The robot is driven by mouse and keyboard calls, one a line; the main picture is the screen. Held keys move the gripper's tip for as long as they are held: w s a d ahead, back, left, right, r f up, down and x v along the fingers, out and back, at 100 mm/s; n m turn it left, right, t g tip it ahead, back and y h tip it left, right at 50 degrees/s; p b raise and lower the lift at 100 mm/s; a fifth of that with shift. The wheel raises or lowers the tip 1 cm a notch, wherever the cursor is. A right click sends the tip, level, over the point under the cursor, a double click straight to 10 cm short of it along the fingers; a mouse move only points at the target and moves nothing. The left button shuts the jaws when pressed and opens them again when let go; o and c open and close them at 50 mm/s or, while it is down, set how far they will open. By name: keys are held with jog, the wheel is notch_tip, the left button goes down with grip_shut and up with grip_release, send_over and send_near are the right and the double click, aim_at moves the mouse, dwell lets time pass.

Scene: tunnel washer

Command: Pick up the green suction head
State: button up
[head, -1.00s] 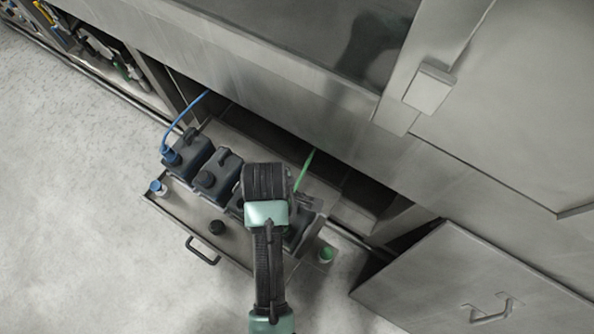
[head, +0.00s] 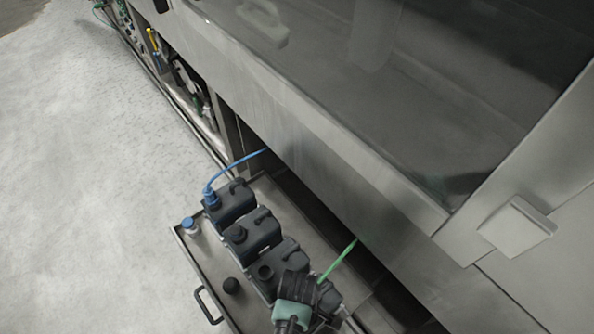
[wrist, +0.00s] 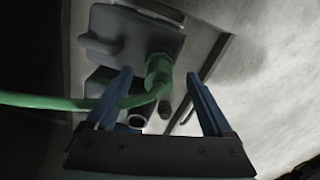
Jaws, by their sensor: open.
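The green suction head (wrist: 158,72) sits on top of a dark canister (wrist: 122,35) in the wrist view, with a green hose (wrist: 50,101) running from it to the left. My gripper (wrist: 159,76) is open, its two blue fingers apart. In that view the suction head appears between the fingertips, but I cannot tell whether it is between them in depth or just beyond. No contact shows. In the head view the green hose (head: 338,260) rises beside my arm, which hides the suction head and my fingers.
Several dark canisters (head: 253,237) stand in a row in the pulled-out metal drawer (head: 195,258). A blue suction head (head: 210,196) with a blue hose is on the far one. A blue cap (head: 190,224) and a black cap (head: 231,286) lie on the drawer. The washer panel (head: 330,160) overhangs behind.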

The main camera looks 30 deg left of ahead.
notch_tip(320, 180, down, 4)
jog(key=shift+r+b, duration=0.25)
jog(key=shift+b, duration=0.2)
jog(key=shift+c, duration=0.3)
grip_shut()
